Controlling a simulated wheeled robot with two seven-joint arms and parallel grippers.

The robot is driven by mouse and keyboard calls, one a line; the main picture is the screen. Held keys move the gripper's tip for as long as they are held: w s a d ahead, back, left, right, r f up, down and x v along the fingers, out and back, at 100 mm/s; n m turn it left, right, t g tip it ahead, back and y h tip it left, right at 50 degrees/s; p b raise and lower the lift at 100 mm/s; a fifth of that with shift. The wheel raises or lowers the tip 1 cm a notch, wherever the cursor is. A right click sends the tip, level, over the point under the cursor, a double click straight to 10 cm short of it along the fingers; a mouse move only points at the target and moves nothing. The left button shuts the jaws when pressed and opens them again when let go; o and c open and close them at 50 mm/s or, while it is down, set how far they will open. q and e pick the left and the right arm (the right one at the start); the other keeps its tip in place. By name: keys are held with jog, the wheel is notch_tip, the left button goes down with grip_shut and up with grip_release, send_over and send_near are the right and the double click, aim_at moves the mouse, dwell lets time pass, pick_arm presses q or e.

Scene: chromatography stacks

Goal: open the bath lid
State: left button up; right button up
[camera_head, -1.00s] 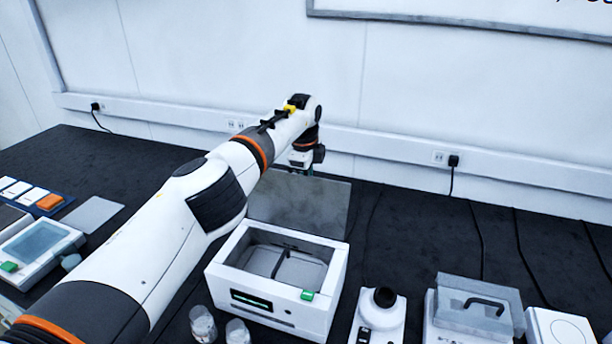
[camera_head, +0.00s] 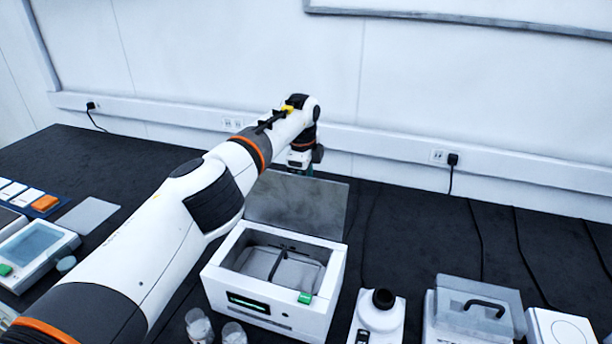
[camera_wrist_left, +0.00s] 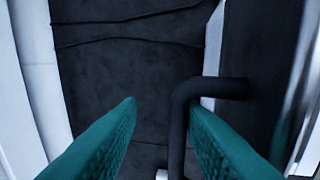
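The bath (camera_head: 272,274) is a white box with a green-lit display and a green button on its front. Its lid (camera_head: 297,205), a grey panel, stands raised and tilted back behind the open basin, which shows a divided grey interior. My left arm reaches over the left side. My left gripper (camera_head: 306,172) is behind the lid's top edge, its fingers mostly hidden in the head view. In the left wrist view its teal fingers (camera_wrist_left: 163,105) are apart. A dark bent handle bar (camera_wrist_left: 178,125) passes between them, close to the right finger. My right gripper is not in view.
Two small glass jars (camera_head: 199,325) stand in front of the bath. A white device with a black top (camera_head: 379,315) and a clear-lidded box (camera_head: 478,310) stand right. Instruments (camera_head: 38,252) lie left. The wall with trunking (camera_head: 400,152) is close behind my gripper.

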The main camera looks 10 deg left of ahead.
pick_arm(q)
notch_tip(320, 180, up, 12)
jog(key=s+b, duration=0.2)
jog(key=shift+s+f, duration=0.15)
jog(key=shift+f, duration=0.1)
